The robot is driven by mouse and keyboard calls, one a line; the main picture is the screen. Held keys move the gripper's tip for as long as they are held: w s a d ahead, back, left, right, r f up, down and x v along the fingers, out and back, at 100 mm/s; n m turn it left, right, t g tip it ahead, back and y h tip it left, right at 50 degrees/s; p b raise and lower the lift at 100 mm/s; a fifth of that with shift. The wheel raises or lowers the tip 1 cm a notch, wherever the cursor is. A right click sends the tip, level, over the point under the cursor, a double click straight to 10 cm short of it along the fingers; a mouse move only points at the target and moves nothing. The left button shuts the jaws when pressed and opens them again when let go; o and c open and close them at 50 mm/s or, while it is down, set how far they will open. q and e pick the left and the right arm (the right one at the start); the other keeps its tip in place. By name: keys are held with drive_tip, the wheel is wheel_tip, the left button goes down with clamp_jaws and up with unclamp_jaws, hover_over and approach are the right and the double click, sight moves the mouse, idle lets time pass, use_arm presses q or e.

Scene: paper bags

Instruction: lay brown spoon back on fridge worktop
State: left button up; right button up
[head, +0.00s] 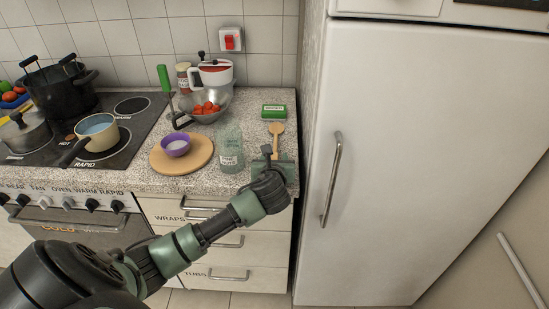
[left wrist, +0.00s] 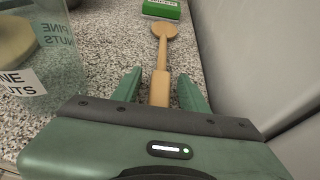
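The brown spoon (head: 276,138) lies on or just above the speckled worktop (head: 215,143), beside the fridge (head: 425,150). In the left wrist view the spoon (left wrist: 161,60) points away from me, its handle running between the two green fingers. My left gripper (left wrist: 160,88) is open, with a finger on each side of the handle and gaps showing between. In the head view my left gripper (head: 273,158) is at the worktop's front right, over the handle end. The handle's near end is hidden by the gripper body. My right gripper is not in view.
A clear pine nuts jar (head: 230,150) stands close left of my left gripper. A green box (head: 274,111) lies behind the spoon. A round board (head: 182,160) with a purple bowl (head: 175,146) is further left. The fridge side bounds the right.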

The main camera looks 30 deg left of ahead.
use_arm(q)
drive_tip(key=shift+r, duration=0.1)
drive_tip(key=shift+s+d+r, duration=0.15)
drive_tip(key=shift+s, duration=0.05)
drive_tip(key=v, duration=1.1)
drive_tip(key=shift+s, duration=0.25)
drive_tip(key=shift+d+r, duration=0.1)
